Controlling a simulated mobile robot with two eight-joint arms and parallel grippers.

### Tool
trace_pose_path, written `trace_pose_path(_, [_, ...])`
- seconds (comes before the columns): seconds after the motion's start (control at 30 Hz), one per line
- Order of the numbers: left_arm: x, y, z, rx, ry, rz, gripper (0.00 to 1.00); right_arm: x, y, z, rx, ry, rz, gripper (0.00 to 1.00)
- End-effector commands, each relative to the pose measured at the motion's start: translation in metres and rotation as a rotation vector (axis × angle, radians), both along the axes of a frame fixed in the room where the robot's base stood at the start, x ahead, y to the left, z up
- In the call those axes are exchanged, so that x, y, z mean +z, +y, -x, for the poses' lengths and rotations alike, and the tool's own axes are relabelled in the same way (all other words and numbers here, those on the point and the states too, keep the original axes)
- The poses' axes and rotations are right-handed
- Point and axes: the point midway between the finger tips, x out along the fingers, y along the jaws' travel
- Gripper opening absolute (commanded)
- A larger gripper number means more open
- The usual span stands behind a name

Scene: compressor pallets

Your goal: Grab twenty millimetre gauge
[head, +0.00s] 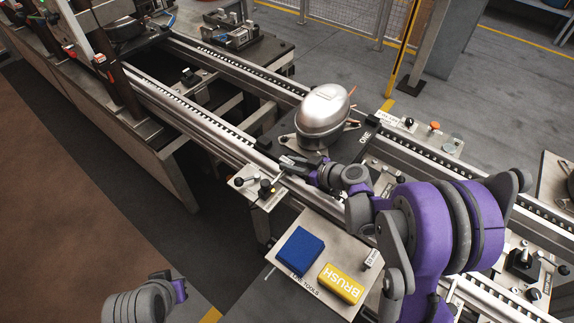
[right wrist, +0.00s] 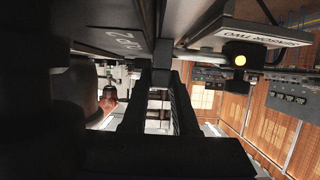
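A small pale gauge block (head: 371,259) with dark print stands at the right edge of the tools tray (head: 292,283). The print is too small to read surely, so I cannot confirm it is the twenty millimetre one. My right gripper (head: 291,163) is well away from it, over the rail by the silver compressor (head: 324,112). In the right wrist view the fingers (right wrist: 161,95) have a narrow gap with something pale in it. I cannot tell whether that is a held piece or background. My left arm shows at the bottom left, its fingers outside the picture.
A blue block (head: 300,251) and a yellow brush (head: 341,283) lie on the tray. A small plate with a knob and a lever (head: 257,187) is just below my right gripper. A sign reading SENSOR TWO (right wrist: 270,37) is close in the right wrist view.

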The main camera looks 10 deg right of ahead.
Motion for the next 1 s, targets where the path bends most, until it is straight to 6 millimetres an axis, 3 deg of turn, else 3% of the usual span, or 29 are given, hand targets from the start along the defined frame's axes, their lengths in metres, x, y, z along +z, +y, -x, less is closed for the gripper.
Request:
trace_pose_path(0.03, [0.0000,0.0000,0.0000,0.000,0.000,0.000,0.00,0.0000,-0.0002,-0.0001,-0.001,0.000,0.000,0.16])
trace_pose_path(0.13, [0.0000,0.0000,0.0000,0.000,0.000,0.000,0.00,0.0001,-0.0003,0.0000,-0.001,0.000,0.000,0.00])
trace_pose_path(1.0, [0.0000,0.0000,-0.0001,0.000,0.000,0.000,0.00,0.0004,-0.0005,-0.0002,-0.001,-0.001,0.000,0.00])
